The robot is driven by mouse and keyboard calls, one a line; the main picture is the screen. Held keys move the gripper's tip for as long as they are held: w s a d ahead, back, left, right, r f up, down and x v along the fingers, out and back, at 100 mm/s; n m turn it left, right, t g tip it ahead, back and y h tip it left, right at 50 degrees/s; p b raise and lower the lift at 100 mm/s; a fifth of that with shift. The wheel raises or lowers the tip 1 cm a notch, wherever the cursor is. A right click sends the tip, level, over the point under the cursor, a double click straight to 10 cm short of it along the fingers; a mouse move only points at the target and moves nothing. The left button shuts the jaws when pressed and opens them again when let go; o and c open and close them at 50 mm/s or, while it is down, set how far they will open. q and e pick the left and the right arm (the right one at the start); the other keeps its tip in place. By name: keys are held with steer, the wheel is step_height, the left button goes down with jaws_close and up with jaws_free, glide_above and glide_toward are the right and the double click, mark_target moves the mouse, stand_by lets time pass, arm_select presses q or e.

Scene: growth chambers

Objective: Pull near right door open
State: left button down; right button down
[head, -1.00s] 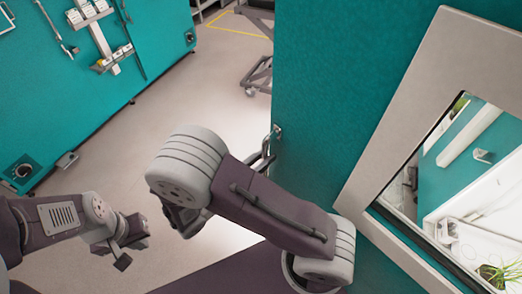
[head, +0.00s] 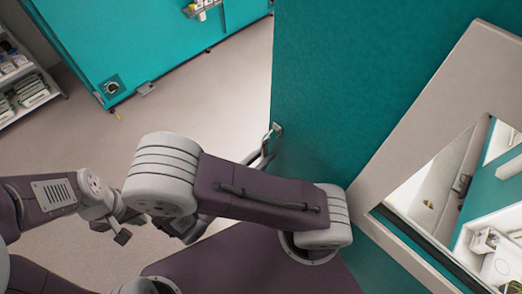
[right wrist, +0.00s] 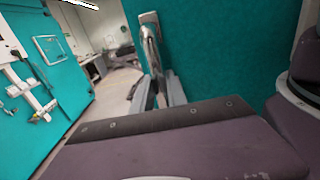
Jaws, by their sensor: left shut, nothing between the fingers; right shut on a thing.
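The near right door is a teal panel (head: 345,85) with a window in a wide light-grey frame (head: 415,110), filling the right of the head view. Its metal bar handle (head: 268,142) is near the door's left edge and also stands upright in the right wrist view (right wrist: 151,45). My right gripper (head: 258,158) is shut on the handle; its fingers (right wrist: 158,95) meet the lower part of the bar. My arm partly hides this grip in the head view. My left gripper (head: 122,233) is shut and empty at lower left, away from the door.
A shelf with boxes (head: 25,85) is at the far left. The grey floor (head: 220,90) between is clear.

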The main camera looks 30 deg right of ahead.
arm_select(q)
steer(key=shift+s+a+r, duration=0.1)
steer(key=shift+s+a, duration=0.15)
steer(key=shift+a, duration=0.2)
arm_select(e)
steer(key=shift+s+a+r, duration=0.1)
steer(key=shift+s+a, duration=0.05)
steer(key=shift+a, duration=0.3)
steer(key=c, duration=1.7)
jaws_free()
steer(key=o, duration=0.4)
arm_select(q)
step_height(320, 180, down, 3)
steer(key=b, duration=0.2)
steer(key=shift+r+b, duration=0.15)
steer(key=shift+b, duration=0.15)
arm_select(e)
steer(key=v, duration=0.9)
